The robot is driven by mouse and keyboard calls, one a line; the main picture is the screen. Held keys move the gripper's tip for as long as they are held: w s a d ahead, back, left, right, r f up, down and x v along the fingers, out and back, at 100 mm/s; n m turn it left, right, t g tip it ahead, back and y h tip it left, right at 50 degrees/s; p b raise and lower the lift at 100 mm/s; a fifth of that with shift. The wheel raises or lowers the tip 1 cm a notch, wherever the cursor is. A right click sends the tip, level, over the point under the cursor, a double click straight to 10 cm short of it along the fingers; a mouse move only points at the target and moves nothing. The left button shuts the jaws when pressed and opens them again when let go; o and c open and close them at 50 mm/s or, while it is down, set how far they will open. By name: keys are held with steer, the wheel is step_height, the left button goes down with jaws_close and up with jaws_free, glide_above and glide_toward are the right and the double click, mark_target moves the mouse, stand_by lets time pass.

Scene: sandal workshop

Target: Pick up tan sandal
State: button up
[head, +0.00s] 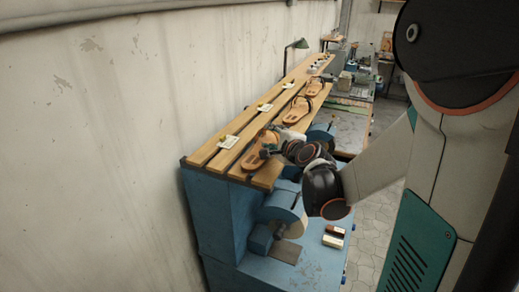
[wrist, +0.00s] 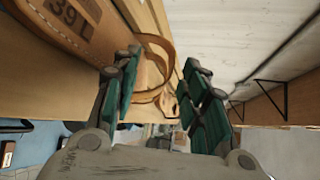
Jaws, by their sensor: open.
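The tan sandal (head: 257,153) lies on the slatted wooden shelf at its near end in the head view. In the wrist view its sole (wrist: 62,28), marked "39 L", fills the upper left, with a tan strap (wrist: 152,42) looping out to the right. My gripper (wrist: 160,62) is open, its green-padded fingers apart. The strap shows between the fingers, and the left finger overlaps the sandal's edge; I cannot tell whether they touch. In the head view my gripper (head: 276,143) is beside the sandal, on its right, and partly hides it.
More tan sandals lie farther along the shelf, one in the middle (head: 296,112) and one beyond it (head: 314,88). Small paper tags (head: 228,142) lie along the wall side. A blue machine (head: 284,207) stands below the shelf's near end. A green lamp (head: 299,44) stands at the back.

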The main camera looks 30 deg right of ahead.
steer(key=x, duration=0.5)
steer(key=shift+w+d+r, duration=0.15)
steer(key=shift+d+r, duration=0.1)
jaws_close()
